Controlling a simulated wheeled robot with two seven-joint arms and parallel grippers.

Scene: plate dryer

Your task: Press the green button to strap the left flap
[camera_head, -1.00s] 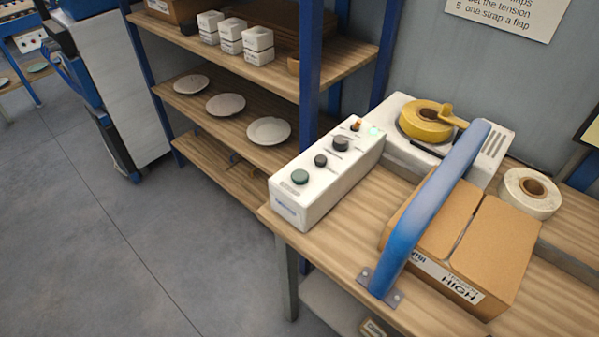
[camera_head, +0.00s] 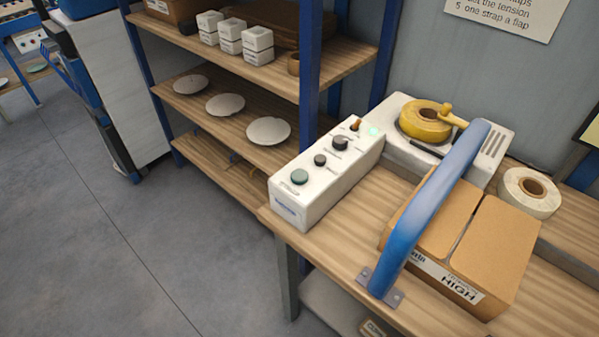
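The green button (camera_head: 299,177) is a round, dark green knob at the near end of a white control box (camera_head: 328,184) on the wooden bench. The box front is labelled HIGH. No strap shows across the flaps. Neither of my grippers is in view.
A white machine with a yellow tape roll (camera_head: 425,121) stands behind the arch. A white roll (camera_head: 530,192) lies at the right. Shelves at the left hold plates (camera_head: 268,131) and white blocks. Bench top (camera_head: 345,240) is bare between control box and arch.

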